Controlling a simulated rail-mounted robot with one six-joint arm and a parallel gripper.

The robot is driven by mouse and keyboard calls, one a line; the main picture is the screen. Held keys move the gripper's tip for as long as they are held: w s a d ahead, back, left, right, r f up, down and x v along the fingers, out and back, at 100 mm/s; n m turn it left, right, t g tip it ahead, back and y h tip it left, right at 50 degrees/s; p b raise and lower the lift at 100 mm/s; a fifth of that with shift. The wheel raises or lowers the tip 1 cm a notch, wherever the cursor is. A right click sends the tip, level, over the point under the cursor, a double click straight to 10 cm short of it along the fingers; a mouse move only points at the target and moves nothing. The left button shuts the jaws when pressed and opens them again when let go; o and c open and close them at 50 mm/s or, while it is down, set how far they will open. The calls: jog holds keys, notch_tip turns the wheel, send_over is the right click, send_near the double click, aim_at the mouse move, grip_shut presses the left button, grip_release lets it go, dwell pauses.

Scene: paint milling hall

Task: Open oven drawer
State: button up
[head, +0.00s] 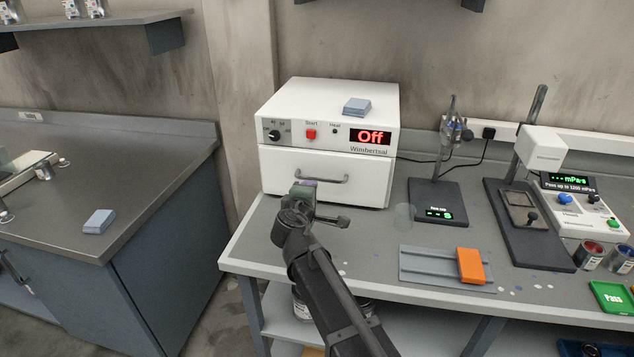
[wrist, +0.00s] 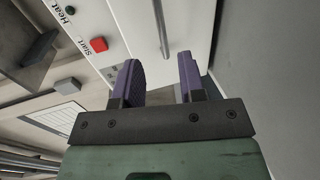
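The white oven (head: 325,140) stands on the grey bench, with a display reading "Off" and a red Start button. Its drawer (head: 325,194) is shut flush below the control panel and has a grey bar handle (head: 321,178). In the wrist view the handle (wrist: 163,30) lies beyond the fingertips. My gripper (head: 304,184) is in front of the left part of the drawer. In the wrist view my gripper (wrist: 160,78) shows two purple-padded fingers apart with nothing between them. The fingers appear short of the handle, not around it.
A blue stack of pads (head: 356,106) lies on the oven. Right of the oven are a scale-like device with a stand (head: 437,200), a grey tray (head: 430,264) with an orange block (head: 471,266), and a viscometer. A separate bench (head: 100,165) stands left across a gap.

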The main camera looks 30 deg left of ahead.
aim_at(318, 179)
jog(key=b+x, duration=0.2)
jog(key=x, duration=0.8)
jog(key=shift+w+f, duration=0.1)
jog(key=shift+w, duration=0.15)
grip_shut()
